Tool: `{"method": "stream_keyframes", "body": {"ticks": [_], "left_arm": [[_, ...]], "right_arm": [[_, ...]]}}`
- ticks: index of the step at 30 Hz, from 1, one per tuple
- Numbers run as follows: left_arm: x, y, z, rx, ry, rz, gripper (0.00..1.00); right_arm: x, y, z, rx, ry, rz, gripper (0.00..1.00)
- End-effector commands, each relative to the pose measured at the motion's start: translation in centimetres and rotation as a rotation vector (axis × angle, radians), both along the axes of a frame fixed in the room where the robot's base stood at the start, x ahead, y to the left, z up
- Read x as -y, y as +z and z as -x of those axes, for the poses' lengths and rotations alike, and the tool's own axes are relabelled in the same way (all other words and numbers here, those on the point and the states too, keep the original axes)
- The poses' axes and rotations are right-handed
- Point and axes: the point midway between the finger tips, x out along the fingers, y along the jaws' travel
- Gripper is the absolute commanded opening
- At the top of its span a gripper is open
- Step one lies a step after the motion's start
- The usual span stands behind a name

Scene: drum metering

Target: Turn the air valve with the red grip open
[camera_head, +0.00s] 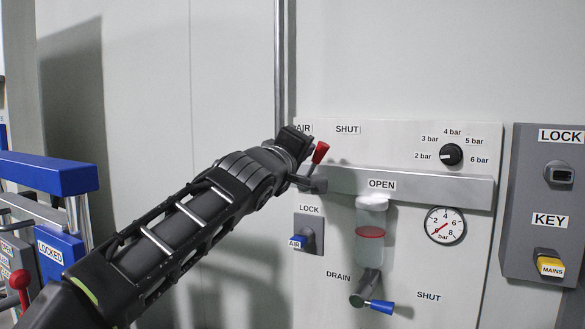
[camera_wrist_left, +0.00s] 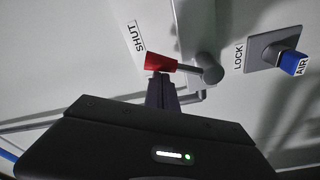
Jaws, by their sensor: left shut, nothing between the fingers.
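The air valve's red grip (camera_head: 320,152) sits on a short lever that points up and slightly right from its grey hub (camera_head: 315,184), toward the SHUT label (camera_head: 347,129). The OPEN label (camera_head: 382,184) is to the right of the hub. In the left wrist view the red grip (camera_wrist_left: 160,62) is just beyond the fingertips of my left gripper (camera_wrist_left: 162,80). The gripper is shut and empty, close beside the grip; I cannot tell whether they touch. In the head view its fingers are hidden behind my own wrist. My right gripper is not in view.
A blue AIR lock key (camera_head: 296,242) is below the valve. A clear bowl (camera_head: 371,232) with a blue-handled drain valve (camera_head: 380,306) hangs to the right. A pressure knob (camera_head: 451,154) and gauge (camera_head: 445,225) are further right. A vertical pipe (camera_head: 280,70) rises behind my wrist.

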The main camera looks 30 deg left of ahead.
Motion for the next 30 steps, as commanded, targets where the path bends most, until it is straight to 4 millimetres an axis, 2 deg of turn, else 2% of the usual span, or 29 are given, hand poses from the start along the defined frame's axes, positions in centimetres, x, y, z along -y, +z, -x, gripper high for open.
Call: {"method": "stream_keyframes", "body": {"ticks": [1, 9, 18, 30], "left_arm": [[0.5, -0.9, -0.1, 0.000, -0.004, -0.040, 0.00], [2.3, -1.4, -0.1, -0.005, -0.004, -0.296, 0.00], [4.0, -2.3, -0.1, -0.013, -0.002, -0.581, 0.00], [5.3, -4.2, -0.2, -0.022, -0.001, -0.930, 0.00]], "right_arm": [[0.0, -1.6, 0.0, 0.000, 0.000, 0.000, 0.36], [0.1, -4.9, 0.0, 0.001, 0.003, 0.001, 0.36], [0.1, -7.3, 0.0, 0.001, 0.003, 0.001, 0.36], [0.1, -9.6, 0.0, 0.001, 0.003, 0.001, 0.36]]}}
